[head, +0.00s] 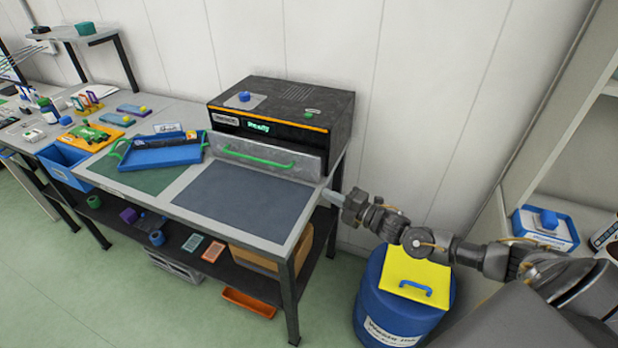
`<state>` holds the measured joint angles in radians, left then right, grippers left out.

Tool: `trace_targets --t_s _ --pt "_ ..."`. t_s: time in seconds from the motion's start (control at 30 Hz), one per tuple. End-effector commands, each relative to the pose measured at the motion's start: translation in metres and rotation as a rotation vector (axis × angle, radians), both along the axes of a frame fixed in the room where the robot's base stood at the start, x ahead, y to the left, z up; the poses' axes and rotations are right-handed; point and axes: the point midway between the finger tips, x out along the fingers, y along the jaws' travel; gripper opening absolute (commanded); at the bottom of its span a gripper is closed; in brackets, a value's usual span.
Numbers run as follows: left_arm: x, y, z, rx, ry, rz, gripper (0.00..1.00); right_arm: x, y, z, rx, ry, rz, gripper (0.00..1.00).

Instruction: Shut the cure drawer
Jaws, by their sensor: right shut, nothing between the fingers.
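The cure unit (283,108) is a dark box with an orange stripe and a lit green display, standing at the back of the bench. Its drawer has a grey front (225,142) with a long green handle (258,157), below the display. I cannot tell for sure how far the drawer front stands out from the box. My right gripper (331,195) is shut and empty, just right of the bench's right edge, apart from the drawer front and pointing left. My left gripper is not in view.
A dark mat (245,205) lies clear in front of the drawer. A blue tray (160,157) with items lies left of it. A blue waste drum (375,310) with a yellow lid (415,270) stands below my right arm. A shelf (580,215) is at right.

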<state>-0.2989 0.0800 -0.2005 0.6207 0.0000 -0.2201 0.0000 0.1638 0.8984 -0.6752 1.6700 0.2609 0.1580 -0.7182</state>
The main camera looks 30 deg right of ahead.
Motion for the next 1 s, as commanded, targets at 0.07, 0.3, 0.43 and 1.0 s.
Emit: trace_targets --t_s 0.07,0.3,0.43,1.0 --pt "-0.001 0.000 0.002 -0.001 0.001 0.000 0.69 0.003 0.001 0.001 0.002 0.001 -0.001 0.00" --pt "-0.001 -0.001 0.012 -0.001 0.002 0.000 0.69 0.033 0.015 0.003 0.004 0.000 -0.004 0.00" --pt "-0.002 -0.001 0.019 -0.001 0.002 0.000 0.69 0.058 0.027 0.004 0.004 0.000 -0.004 0.00" --pt "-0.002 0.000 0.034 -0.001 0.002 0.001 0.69 0.115 0.013 -0.001 0.002 0.004 -0.003 0.00"
